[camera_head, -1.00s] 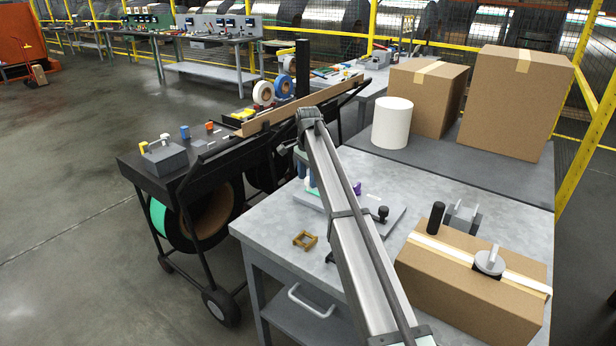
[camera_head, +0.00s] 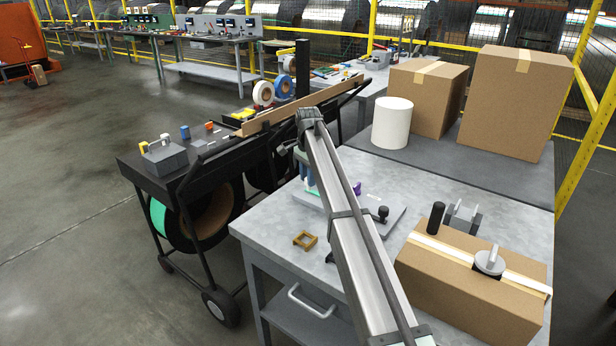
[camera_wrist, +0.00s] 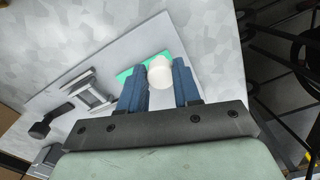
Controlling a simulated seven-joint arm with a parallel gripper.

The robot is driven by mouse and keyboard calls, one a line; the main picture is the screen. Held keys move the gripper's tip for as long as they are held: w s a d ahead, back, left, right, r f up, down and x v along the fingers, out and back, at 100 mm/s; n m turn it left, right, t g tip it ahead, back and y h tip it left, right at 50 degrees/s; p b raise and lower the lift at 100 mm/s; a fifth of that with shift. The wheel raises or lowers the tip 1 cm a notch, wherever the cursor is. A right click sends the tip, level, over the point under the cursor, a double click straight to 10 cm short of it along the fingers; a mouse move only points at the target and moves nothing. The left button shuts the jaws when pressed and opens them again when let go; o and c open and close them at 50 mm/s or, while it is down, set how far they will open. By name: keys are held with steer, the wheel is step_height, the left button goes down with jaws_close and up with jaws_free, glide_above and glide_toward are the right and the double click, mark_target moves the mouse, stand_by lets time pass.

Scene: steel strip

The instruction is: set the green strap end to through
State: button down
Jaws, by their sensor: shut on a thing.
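My gripper (camera_wrist: 161,76) has blue fingers. They are shut on a white cylindrical piece (camera_wrist: 160,72) in the wrist view. The green strap end (camera_wrist: 130,75) lies under and beside this white piece, over a grey plate (camera_wrist: 85,88) on the bench. How the strap joins the white piece is hidden. A grey frame-shaped fitting (camera_wrist: 97,92) stands on the plate to the left of the fingers. In the head view, my arm covers most of the plate (camera_head: 392,222), and a bit of green shows by the gripper (camera_head: 310,180).
A black knob (camera_head: 380,213) stands on the plate's right side, and a small brass frame (camera_head: 305,240) lies on the bench (camera_head: 270,232) nearer the front. A strapped carton (camera_head: 470,290) is at right. The black strap cart (camera_head: 150,180) is left of the bench.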

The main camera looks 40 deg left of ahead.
steer(key=shift+d, duration=2.8)
steer(key=c, duration=0.8)
jaws_free()
steer(key=shift+r, duration=0.1)
step_height(320, 180, up, 14)
steer(key=shift+f, duration=0.15)
